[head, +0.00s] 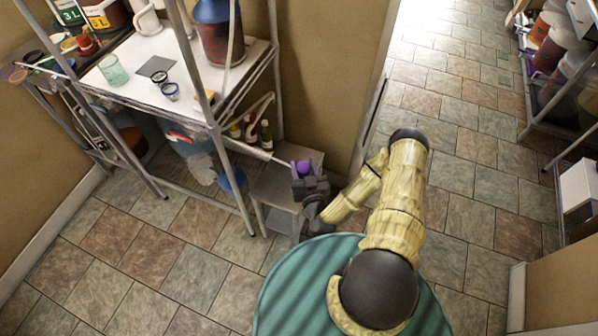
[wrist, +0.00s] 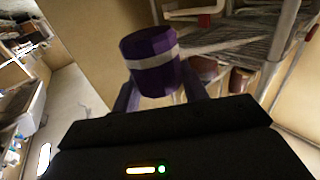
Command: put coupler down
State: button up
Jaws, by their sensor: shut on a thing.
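The coupler is a small purple cylinder with a pale band around it, seen close up in the wrist view (wrist: 152,62). My gripper (wrist: 160,95) is shut on it, one finger at each side. In the head view the purple coupler (head: 303,167) shows at the end of my gripper (head: 308,178). There it is held over or near a low grey step-like stand (head: 287,182) beside the shelf rack. I cannot tell from these views whether the coupler touches any surface.
A metal rack with a white shelf (head: 135,100) stands at left, holding a glass (head: 113,70), a dark square (head: 155,66), small cups and a large blue-topped jar (head: 218,35). Bottles (head: 266,135) stand behind the stand. Another loaded rack is at far right. The tiled floor between is clear.

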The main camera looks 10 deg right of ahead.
jog(key=shift+d, duration=0.15)
jog(key=shift+w+f+b, duration=0.3)
jog(key=shift+f+b, duration=0.15)
jog(key=shift+b, duration=0.3)
jog(key=w+a+f+n+g+y+b, duration=0.1)
jog(key=w+f+n+y+b, duration=0.5)
jog(key=b, duration=2.6)
jog(key=w+f+g+y, duration=0.1)
jog(key=w+f+y, duration=0.2)
jog(key=w+f, duration=0.3)
jog(key=shift+w+f+g+b, duration=0.3)
jog(key=shift+w+f, duration=0.1)
jog(key=shift+f, duration=0.4)
jog(key=shift+f+b, duration=0.95)
jog(key=shift+f, duration=2.15)
